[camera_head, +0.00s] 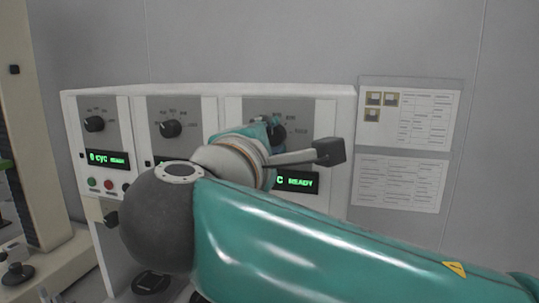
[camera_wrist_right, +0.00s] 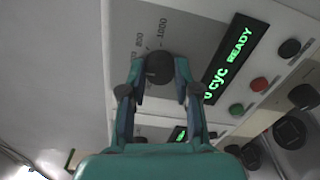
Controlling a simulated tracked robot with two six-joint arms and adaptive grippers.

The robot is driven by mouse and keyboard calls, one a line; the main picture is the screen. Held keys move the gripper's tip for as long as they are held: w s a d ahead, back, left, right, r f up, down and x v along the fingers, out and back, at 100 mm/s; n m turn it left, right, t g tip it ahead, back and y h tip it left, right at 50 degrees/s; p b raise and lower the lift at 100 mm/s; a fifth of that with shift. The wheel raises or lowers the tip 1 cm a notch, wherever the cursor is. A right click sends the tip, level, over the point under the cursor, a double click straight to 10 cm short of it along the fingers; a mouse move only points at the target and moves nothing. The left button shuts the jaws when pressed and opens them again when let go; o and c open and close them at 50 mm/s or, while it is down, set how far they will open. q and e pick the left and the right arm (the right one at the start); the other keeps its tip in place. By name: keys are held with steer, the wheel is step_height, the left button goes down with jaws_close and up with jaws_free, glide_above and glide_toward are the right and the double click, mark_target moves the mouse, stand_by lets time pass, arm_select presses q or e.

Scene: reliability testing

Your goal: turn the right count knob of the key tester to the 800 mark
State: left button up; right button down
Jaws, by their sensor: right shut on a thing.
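The key tester (camera_head: 350,110) is a white cabinet with three grey dial panels, each with a black knob. The right count knob (camera_head: 278,134) is partly hidden by my right gripper (camera_head: 268,128) in the head view. In the right wrist view, the black knob (camera_wrist_right: 158,68) sits between the two fingertips of my right gripper (camera_wrist_right: 160,88), which is shut on it. The 800 mark (camera_wrist_right: 138,42) and the 1000 mark (camera_wrist_right: 162,35) show beyond the knob. I cannot tell exactly where the knob's pointer stands. My left gripper is not in view.
The left knob (camera_head: 94,124) and middle knob (camera_head: 171,128) are clear. The right display (camera_wrist_right: 230,60) reads READY, with green (camera_wrist_right: 236,109) and red (camera_wrist_right: 259,84) buttons beside it. Paper sheets (camera_head: 405,115) hang on the wall at right. A beige machine column (camera_head: 35,130) stands at left.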

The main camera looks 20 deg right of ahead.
steer(key=m+b, duration=0.1)
steer(key=m, duration=0.2)
steer(key=m+b, duration=0.4)
steer(key=m, duration=0.1)
steer(key=shift+f+m, duration=0.3)
stand_by(0.4)
steer(key=c, duration=0.8)
jaws_free()
steer(key=shift+r, duration=0.15)
steer(key=shift+s+a, duration=0.1)
steer(key=v, duration=1.1)
steer(key=shift+s+a, duration=0.25)
